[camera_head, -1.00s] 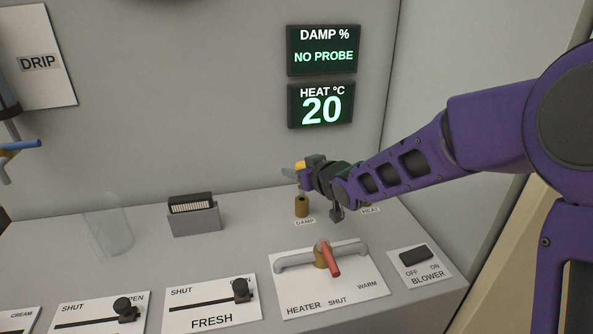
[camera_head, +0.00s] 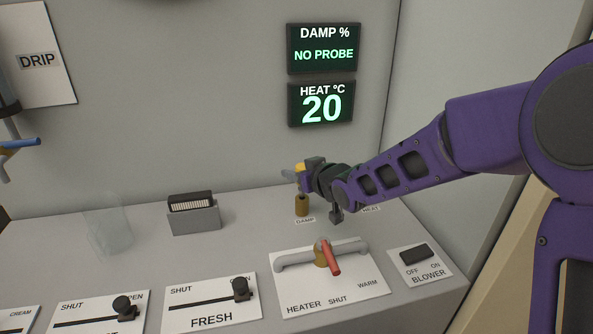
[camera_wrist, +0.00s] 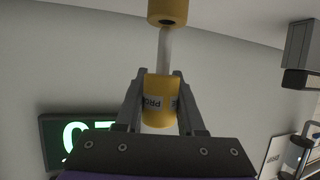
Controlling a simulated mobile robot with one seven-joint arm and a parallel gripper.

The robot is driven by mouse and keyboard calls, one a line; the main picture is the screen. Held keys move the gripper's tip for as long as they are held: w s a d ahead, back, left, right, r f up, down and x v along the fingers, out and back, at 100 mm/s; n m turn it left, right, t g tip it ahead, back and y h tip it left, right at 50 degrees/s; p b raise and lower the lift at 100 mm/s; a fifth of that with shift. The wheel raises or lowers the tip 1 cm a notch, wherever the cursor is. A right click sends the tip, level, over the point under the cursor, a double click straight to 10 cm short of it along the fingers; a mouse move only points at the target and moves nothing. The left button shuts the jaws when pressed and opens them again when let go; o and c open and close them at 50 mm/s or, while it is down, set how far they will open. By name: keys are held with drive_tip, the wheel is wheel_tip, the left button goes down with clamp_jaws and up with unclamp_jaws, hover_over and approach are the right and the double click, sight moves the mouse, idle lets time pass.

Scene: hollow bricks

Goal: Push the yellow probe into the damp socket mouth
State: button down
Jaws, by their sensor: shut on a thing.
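My gripper (camera_head: 302,176) is shut on the yellow probe (camera_head: 299,168), just above the brass damp socket (camera_head: 302,207). In the wrist view, the yellow probe body (camera_wrist: 158,92) sits between the two grey fingers of my gripper (camera_wrist: 158,77). Its pale rod points at the socket (camera_wrist: 167,9), which is at the top of that view. The rod's tip is at or very close to the dark socket mouth; I cannot tell whether it is inside. The damp display (camera_head: 323,49) reads NO PROBE.
The heat display (camera_head: 321,104) reads 20. The heater's red-handled valve (camera_head: 327,257) stands in front of the socket, with the blower switch (camera_head: 416,254) to its right. A grey holder (camera_head: 194,218) and a clear glass (camera_head: 108,226) stand to the left.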

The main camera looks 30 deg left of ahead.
drive_tip(key=shift+f, duration=2.1)
drive_tip(key=shift+c, duration=2.2)
unclamp_jaws()
wheel_tip(320, 180, up, 10)
drive_tip(key=p, duration=0.2)
drive_tip(key=shift+d, duration=0.15)
